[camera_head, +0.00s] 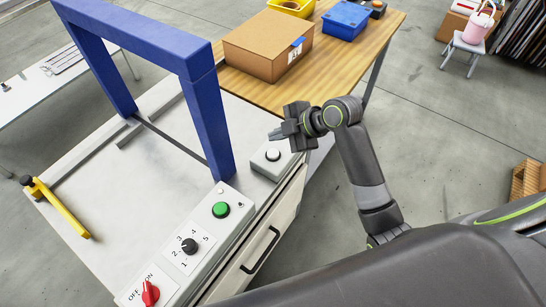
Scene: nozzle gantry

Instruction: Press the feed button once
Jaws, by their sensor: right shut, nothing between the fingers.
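A small grey box (262,168) with a round white button (272,154) on top stands at the right edge of the machine bed. A green button (221,209) sits on the long grey control panel (207,232) nearer to me. No label that I can read marks either one as the feed button. My right gripper (277,134) is shut and empty. Its fingertips point left and show just beyond the white button in the picture, apparently above the box. I cannot tell the exact height gap. My left gripper is out of view.
The panel also carries a black dial (189,246) numbered 1 to 5 and a red ON/OFF switch (150,293). A blue gantry frame (206,118) stands left of the box. A wooden table (355,45) with a cardboard box (268,46) is behind. A yellow bracket (58,208) lies left.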

